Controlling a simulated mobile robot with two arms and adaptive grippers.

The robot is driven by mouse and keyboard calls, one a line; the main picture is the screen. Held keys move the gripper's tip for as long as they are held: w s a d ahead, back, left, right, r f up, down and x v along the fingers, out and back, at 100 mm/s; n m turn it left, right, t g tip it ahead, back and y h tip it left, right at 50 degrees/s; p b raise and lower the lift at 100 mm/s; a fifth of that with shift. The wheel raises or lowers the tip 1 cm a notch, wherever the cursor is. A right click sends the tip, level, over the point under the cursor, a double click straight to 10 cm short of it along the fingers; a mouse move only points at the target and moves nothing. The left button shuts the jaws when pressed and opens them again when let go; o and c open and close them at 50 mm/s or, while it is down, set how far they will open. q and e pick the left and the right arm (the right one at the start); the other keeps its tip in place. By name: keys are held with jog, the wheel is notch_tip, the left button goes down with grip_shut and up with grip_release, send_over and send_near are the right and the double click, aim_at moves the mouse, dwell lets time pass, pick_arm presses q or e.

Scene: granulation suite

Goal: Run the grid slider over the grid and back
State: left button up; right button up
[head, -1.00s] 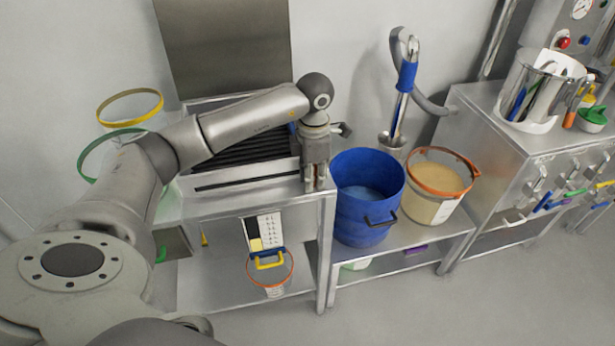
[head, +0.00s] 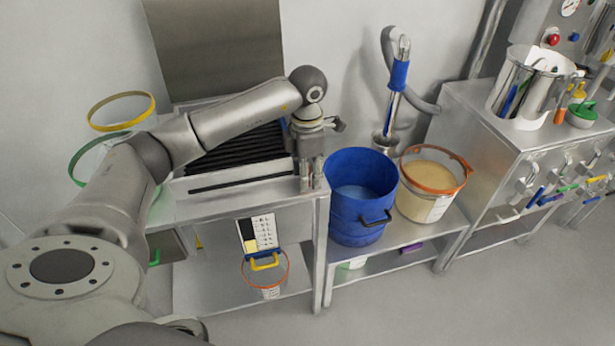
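The grid (head: 238,150) is a bank of dark parallel slats in a pale metal housing on the left bench. My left forearm crosses above it and hides part of it. My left gripper (head: 310,186) points down at the right end of the housing, close to the bench's front right corner. Its two fingers show side by side with a narrow gap. Whether they hold anything is not clear. I cannot make out the grid slider as a separate piece; the gripper may hide it. My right gripper is out of view.
A blue bucket (head: 346,215) and a clear tub with an orange rim (head: 440,190) stand right of the bench. Yellow (head: 120,96) and green (head: 84,160) rings are on the left. A steel cabinet (head: 490,155) stands at right. The floor in front is free.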

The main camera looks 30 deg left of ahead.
pick_arm(q)
notch_tip(320, 180, up, 11)
jog(key=shift+f, duration=0.2)
